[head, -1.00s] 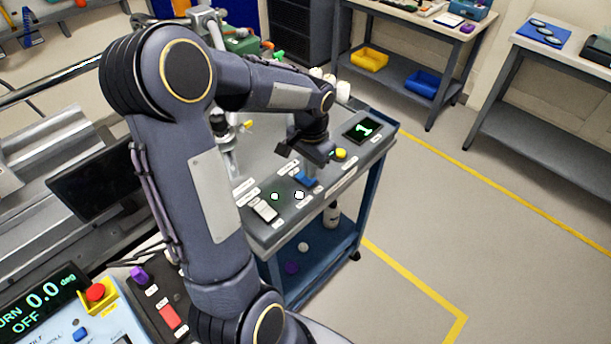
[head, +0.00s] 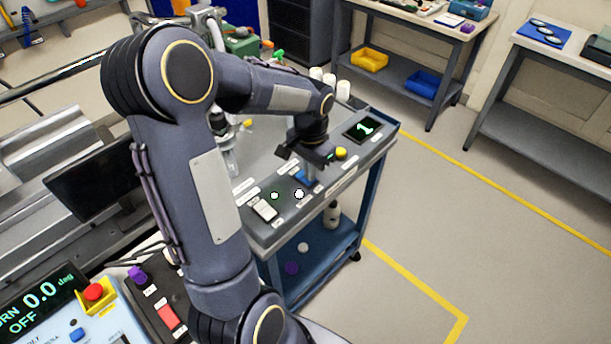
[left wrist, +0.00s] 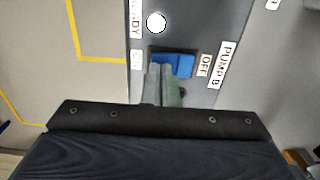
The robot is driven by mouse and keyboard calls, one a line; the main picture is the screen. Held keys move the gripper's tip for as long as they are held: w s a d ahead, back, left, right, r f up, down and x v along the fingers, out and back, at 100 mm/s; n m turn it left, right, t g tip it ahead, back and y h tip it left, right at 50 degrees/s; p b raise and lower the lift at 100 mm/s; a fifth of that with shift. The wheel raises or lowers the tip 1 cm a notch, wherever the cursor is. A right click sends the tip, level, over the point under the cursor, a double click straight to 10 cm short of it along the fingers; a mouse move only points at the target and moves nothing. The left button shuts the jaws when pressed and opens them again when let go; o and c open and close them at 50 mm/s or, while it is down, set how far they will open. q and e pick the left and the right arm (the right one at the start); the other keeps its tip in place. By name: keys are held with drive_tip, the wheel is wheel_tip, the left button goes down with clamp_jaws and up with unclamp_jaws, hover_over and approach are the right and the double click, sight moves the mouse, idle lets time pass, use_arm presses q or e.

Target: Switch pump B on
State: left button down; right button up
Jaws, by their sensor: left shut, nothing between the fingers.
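The blue pump B rocker switch (head: 301,177) is on the sloping panel of the blue cart, partly hidden by my left gripper. The PUMP B label (left wrist: 228,65) is beyond OFF. My left gripper (head: 311,174) is shut and empty. In the left wrist view its fingertips (left wrist: 161,70) overlap the rocker's left part, away from OFF; I cannot tell how far it is pressed. My right gripper is not in view.
Near the switch are round lamps, including a white one (head: 299,194), a white rocker (head: 264,209), a yellow button (head: 341,153) and a display reading 1 (head: 364,128). A control box with a red button (head: 95,292) is at lower left. The floor right of the cart is clear.

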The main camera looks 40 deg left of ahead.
use_arm(q)
drive_tip(key=shift+f, duration=0.4)
drive_tip(key=shift+r, duration=0.15)
wheel_tip(320, 180, up, 7)
drive_tip(key=p, duration=0.5)
idle(0.4)
idle(0.3)
drive_tip(key=s+d+r+n+t+h, duration=0.1)
drive_tip(key=s+d+r+t+h, duration=0.1)
drive_tip(key=s+d, duration=0.4)
drive_tip(key=s+d+r+n+t+h, duration=0.1)
drive_tip(key=s+d+r+t, duration=0.2)
drive_tip(key=s, duration=0.8)
drive_tip(key=d+r, duration=0.2)
drive_tip(key=d, duration=0.2)
drive_tip(key=shift+d+r+n+t+h, duration=0.15)
drive_tip(key=shift+d+n+t+h, duration=0.15)
drive_tip(key=shift+n+h, duration=0.1)
